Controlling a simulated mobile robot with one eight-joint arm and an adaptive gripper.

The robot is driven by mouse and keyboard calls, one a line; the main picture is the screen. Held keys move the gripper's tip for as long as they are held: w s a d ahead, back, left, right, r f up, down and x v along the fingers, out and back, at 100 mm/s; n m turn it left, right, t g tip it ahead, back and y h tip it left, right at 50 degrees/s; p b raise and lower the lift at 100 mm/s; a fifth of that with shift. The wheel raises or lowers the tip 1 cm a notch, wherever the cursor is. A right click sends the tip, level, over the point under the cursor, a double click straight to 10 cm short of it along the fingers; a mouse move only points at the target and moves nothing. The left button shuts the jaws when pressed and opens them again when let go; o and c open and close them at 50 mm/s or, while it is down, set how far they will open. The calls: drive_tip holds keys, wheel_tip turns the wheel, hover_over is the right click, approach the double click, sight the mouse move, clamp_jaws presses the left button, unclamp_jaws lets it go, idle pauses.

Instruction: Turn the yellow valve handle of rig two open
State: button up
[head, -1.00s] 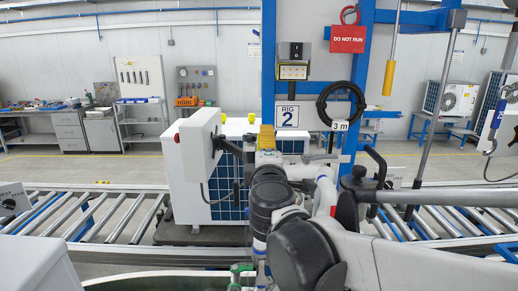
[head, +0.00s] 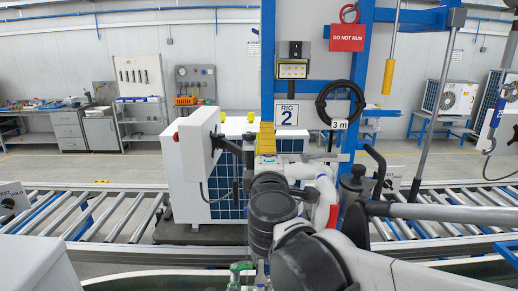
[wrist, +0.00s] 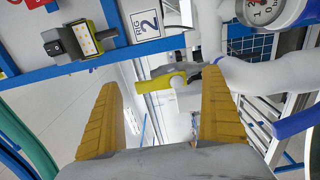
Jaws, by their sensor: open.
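The yellow valve handle (wrist: 162,83) shows in the wrist view as a short bar beside a white pipe. It appears ahead of and between my fingertips, with no clear contact. My gripper (wrist: 161,79) is open, its two ochre fingers on either side and nothing held. In the head view my gripper (head: 266,137) is in front of the white and blue unit, just below and left of the RIG 2 sign (head: 289,115). I cannot make out the handle in the head view, where my arm covers that area.
A blue post (head: 346,75) stands close behind my gripper, with a switch box (head: 293,60), a red DO NOT RUN tag (head: 347,38) and a coiled black hose (head: 340,103). The wrist view shows white pipes (wrist: 265,75) and a gauge (wrist: 262,10). A roller conveyor (head: 90,215) crosses below.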

drive_tip(key=s, duration=0.9)
drive_tip(key=shift+a, duration=0.15)
drive_tip(key=s+d+f+m+g+h+b, duration=0.1)
drive_tip(key=s+d+f+m+g+b, duration=0.15)
drive_tip(key=d+f+b, duration=0.4)
drive_tip(key=s+d+f+m+g+h+b, duration=0.15)
drive_tip(key=d+f+m, duration=0.25)
drive_tip(key=f, duration=0.6)
drive_tip(key=s+d+f+m+g+h+b, duration=0.1)
drive_tip(key=s+d+f+m+g+b, duration=0.15)
drive_tip(key=d+f+m+b, duration=0.4)
drive_tip(key=s+a+f+m+g+y+b, duration=0.1)
drive_tip(key=s+f+m+g+y+b, duration=0.1)
drive_tip(key=f, duration=0.7)
drive_tip(key=s+a+f+m+g+y+b, duration=0.1)
drive_tip(key=s+f+m+g+y+b, duration=0.1)
drive_tip(key=s+f, duration=0.4)
wheel_tip(320, 180, down, 4)
drive_tip(key=shift+s+f+b, duration=0.25)
drive_tip(key=shift+s+b, duration=0.05)
drive_tip(key=shift+b, duration=0.6)
drive_tip(key=shift+a+g, duration=0.1)
drive_tip(key=shift+g, duration=0.15)
